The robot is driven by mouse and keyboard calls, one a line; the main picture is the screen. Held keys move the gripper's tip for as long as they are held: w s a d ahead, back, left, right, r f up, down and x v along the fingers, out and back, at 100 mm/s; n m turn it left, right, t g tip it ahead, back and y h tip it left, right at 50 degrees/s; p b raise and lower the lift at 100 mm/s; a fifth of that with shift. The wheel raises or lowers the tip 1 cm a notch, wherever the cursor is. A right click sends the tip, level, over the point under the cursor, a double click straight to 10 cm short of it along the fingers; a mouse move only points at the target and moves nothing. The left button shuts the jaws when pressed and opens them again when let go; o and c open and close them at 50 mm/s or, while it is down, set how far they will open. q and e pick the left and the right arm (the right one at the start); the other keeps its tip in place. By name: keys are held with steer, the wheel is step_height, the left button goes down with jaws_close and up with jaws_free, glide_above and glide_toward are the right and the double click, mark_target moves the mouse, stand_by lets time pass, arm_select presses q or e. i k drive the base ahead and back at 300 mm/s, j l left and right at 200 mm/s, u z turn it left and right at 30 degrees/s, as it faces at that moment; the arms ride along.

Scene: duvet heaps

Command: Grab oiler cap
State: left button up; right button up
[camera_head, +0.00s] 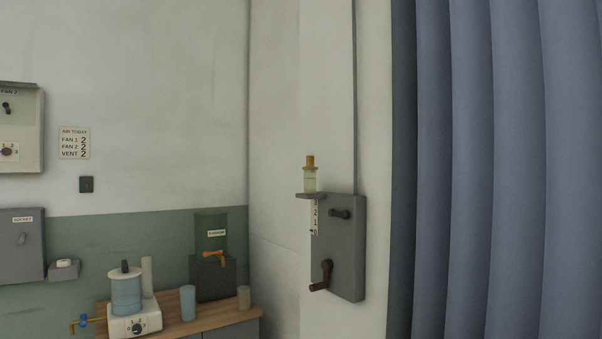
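A small glass oiler (310,181) with pale yellowish contents stands upright on a little shelf at the top left of a grey wall box. Its brown cap (310,161) sits on top of it. The grey wall box (344,255) carries a dark lever near its top, a brown crank low on its front and a white number strip on its left. Neither of my grippers is in view.
A blue-grey curtain (500,170) fills the right side. At lower left, a wooden counter (210,318) bears a white appliance (134,317), a dark green dispenser (211,250) and two cups. Wall boxes hang at far left. The space before the oiler looks clear.

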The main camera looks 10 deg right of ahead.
mark_target(310, 167)
steer(key=i, duration=2.4)
steer(key=z, duration=0.4)
